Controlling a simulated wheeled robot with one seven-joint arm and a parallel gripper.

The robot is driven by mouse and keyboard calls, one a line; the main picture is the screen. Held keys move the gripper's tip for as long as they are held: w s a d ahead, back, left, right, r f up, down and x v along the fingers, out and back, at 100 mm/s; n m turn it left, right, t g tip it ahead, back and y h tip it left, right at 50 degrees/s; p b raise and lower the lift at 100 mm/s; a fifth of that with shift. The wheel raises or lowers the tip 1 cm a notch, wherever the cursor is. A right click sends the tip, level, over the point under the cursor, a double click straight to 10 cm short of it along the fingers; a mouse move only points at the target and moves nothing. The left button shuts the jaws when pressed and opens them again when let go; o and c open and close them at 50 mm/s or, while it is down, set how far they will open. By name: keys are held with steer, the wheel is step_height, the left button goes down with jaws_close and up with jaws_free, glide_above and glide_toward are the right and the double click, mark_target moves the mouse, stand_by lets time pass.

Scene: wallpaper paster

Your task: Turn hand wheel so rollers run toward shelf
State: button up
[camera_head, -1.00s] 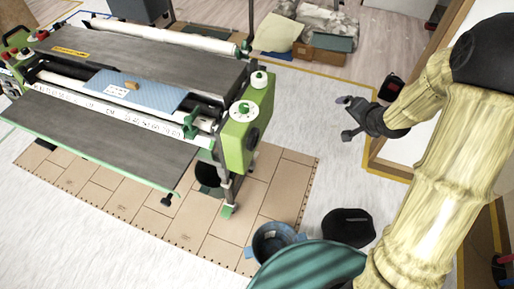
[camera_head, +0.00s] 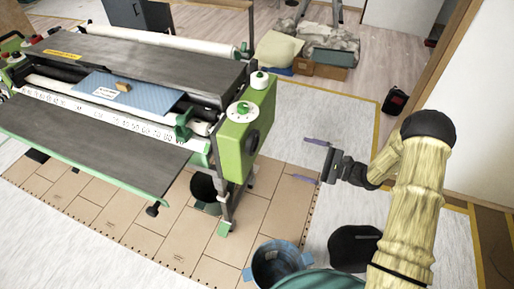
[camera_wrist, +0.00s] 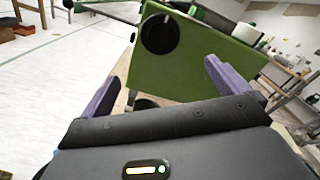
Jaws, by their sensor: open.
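The wallpaper paster (camera_head: 130,70) stands at the left in the head view, with a green end housing (camera_head: 231,140) facing my arm. A black round knob or wheel (camera_head: 254,141) sits on the housing's outer side. It shows in the wrist view (camera_wrist: 160,33) on the green face, ahead of my gripper. A white round dial (camera_head: 243,111) lies on the housing's top. My gripper (camera_head: 312,160) is open and empty, to the right of the housing and apart from it. Its purple fingers (camera_wrist: 164,88) spread on either side below the black wheel in the wrist view.
A blue bucket (camera_head: 252,276) and a black rounded object (camera_head: 354,249) stand on the floor near my arm. A brown floor sheet (camera_head: 180,240) lies under the machine. Boxes and a cushion (camera_head: 277,48) lie at the back. Open floor lies between gripper and housing.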

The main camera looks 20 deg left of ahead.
mark_target(256, 144)
steer(key=shift+a, duration=0.1)
steer(key=a, duration=0.5)
steer(key=w+a, duration=0.1)
steer(key=a, duration=0.5)
steer(key=a+p, duration=0.1)
steer(key=a, duration=0.5)
steer(key=shift+w+a, duration=0.1)
steer(key=shift+w, duration=0.15)
steer(key=shift+c, duration=0.2)
steer(key=c, duration=0.8)
steer(key=shift+n, duration=0.4)
